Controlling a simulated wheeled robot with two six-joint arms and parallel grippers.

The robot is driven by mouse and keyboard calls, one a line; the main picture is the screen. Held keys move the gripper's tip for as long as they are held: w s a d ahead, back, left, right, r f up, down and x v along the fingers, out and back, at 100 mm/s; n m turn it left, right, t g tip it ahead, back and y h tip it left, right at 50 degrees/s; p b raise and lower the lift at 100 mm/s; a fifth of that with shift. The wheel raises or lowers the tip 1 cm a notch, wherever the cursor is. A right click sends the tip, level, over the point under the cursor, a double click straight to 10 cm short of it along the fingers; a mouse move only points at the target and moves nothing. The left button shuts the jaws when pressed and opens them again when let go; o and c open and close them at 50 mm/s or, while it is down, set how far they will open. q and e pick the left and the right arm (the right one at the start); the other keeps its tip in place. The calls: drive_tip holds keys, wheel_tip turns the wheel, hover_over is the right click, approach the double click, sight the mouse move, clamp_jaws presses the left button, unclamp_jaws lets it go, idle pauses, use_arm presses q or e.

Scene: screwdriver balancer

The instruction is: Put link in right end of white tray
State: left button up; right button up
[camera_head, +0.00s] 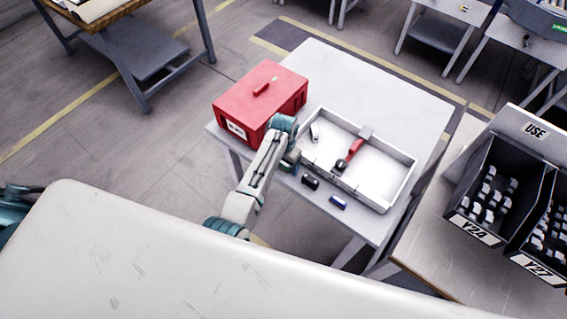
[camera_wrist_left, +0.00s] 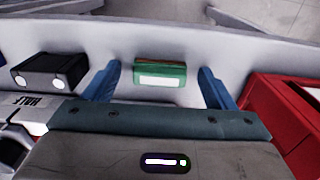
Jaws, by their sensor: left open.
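The white tray (camera_head: 401,186) lies on a white table, its right end clear and bare inside. A small grey-white piece (camera_head: 314,132) is in its left end and a red-handled tool (camera_head: 351,152) near its middle. I cannot tell which thing is the link. My left gripper (camera_head: 290,160) is open at the tray's front left corner. In the left wrist view its blue fingers (camera_wrist_left: 160,84) stand on either side of a green block (camera_wrist_left: 160,74), apart from it. The block (camera_head: 287,167) is partly hidden in the head view. My right gripper is out of view.
A red box (camera_head: 258,98) stands left of the tray, close to my left gripper. Dark bins (camera_head: 487,190) of small parts stand at the right.

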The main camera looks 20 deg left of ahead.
use_arm(q)
drive_tip(key=c, duration=1.1)
